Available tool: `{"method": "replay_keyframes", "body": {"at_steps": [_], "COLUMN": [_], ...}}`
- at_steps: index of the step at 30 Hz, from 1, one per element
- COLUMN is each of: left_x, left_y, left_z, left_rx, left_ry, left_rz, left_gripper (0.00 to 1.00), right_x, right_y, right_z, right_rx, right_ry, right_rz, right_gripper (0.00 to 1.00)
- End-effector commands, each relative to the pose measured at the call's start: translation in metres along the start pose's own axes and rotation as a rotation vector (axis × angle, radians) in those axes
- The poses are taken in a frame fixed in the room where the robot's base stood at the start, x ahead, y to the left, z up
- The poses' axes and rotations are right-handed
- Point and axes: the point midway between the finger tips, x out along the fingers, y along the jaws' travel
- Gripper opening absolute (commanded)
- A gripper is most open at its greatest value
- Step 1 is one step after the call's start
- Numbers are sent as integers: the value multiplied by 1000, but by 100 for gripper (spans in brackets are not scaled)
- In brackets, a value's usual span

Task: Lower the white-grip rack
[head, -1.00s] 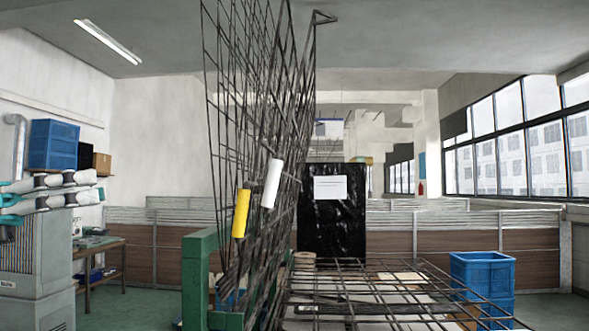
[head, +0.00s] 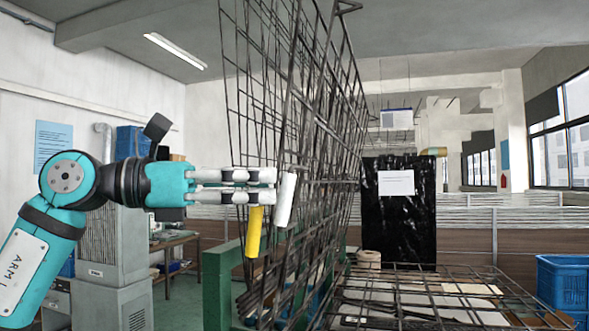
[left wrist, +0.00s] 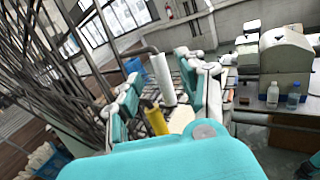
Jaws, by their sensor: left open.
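The white grip (head: 285,201) is a white cylinder on the upright dark wire rack (head: 318,120). A yellow grip (head: 254,232) sits lower and to its left, on another upright wire rack. My left gripper (head: 274,187) is open, with its fingertips right by the white grip in the head view. In the left wrist view the white grip (left wrist: 163,80) appears between the two open fingers (left wrist: 161,68), and the yellow grip (left wrist: 156,119) shows below it. Whether a finger touches the white grip cannot be told.
A lowered wire rack (head: 430,298) lies flat to the right of the upright ones. A green frame post (head: 217,285) stands at their left. A black panel with a paper (head: 399,225) stands behind, and a blue crate (head: 562,280) at the right.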

Motion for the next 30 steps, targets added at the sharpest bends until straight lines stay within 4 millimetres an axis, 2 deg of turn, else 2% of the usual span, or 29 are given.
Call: {"method": "replay_keyframes", "body": {"at_steps": [1, 4, 9, 15, 21, 30], "left_x": [11, 28, 49, 57, 57, 56], "left_y": [0, 0, 1, 1, 1, 1], "left_z": [4, 3, 2, 0, 0, 0], "left_rx": [-2, -1, -2, -2, -2, -1], "left_ry": [0, 0, -1, -1, -1, -1], "left_rz": [-2, -2, 0, 1, 1, 1], "left_gripper": [41, 41, 41, 41, 41, 3], "right_x": [-8, -15, -21, -22, -22, -22], "right_y": [10, 21, 15, -4, -4, 3], "right_z": [0, 1, -1, -5, -5, -4], "right_rx": [1, 3, 5, 7, 4, 1], "right_ry": [-1, -3, -1, 3, 3, 2], "right_rz": [12, 25, 18, -4, -5, 3], "right_gripper": [35, 35, 35, 35, 35, 35]}}
